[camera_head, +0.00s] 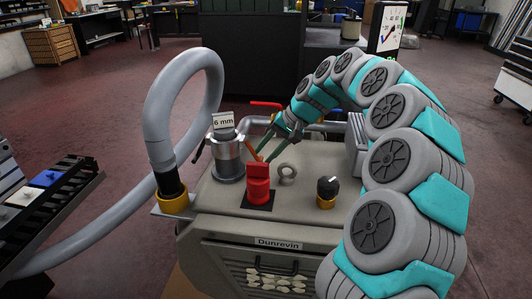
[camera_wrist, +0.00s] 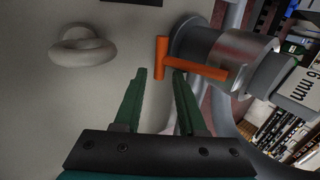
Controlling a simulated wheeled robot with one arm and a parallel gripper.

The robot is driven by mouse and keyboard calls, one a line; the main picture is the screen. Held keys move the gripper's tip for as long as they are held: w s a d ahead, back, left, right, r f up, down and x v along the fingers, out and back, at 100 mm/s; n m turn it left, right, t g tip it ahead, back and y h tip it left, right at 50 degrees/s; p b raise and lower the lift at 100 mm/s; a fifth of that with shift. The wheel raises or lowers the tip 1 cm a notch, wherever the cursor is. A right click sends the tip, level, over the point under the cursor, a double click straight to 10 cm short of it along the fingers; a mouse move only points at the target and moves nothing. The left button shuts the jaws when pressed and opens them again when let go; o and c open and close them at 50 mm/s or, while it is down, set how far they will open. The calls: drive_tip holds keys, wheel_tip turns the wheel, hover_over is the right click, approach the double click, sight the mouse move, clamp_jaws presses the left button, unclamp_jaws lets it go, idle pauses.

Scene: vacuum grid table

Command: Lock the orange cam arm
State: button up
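The orange cam arm (camera_wrist: 195,68) is T-shaped in the wrist view, with a short crossbar on the left and a bar running right across a metal cylinder (camera_wrist: 225,55). In the head view only a small part of the cam arm (camera_head: 252,150) shows, beside the upright metal cylinder (camera_head: 228,160). My gripper (camera_wrist: 161,73) is open, with its two green fingers apart. The right fingertip overlaps the orange bar in the wrist view; I cannot tell whether they touch. In the head view my gripper (camera_head: 259,154) reaches down beside the cylinder, and its fingers partly hide the cam arm.
A red block-shaped control (camera_head: 258,185), a grey ring (camera_head: 287,173) and a black knob (camera_head: 327,188) stand on the beige machine top (camera_head: 225,197). A red lever (camera_head: 266,104) is behind. A thick grey hose (camera_head: 165,90) arches at left. A "6 mm" sign (camera_head: 223,121) tops the cylinder.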

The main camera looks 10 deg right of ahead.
drive_tip(key=shift+o, duration=0.3)
drive_tip(key=v, duration=0.7)
drive_tip(key=shift+d+r, duration=0.2)
drive_tip(key=shift+r, duration=0.15)
drive_tip(key=shift+s, duration=0.1)
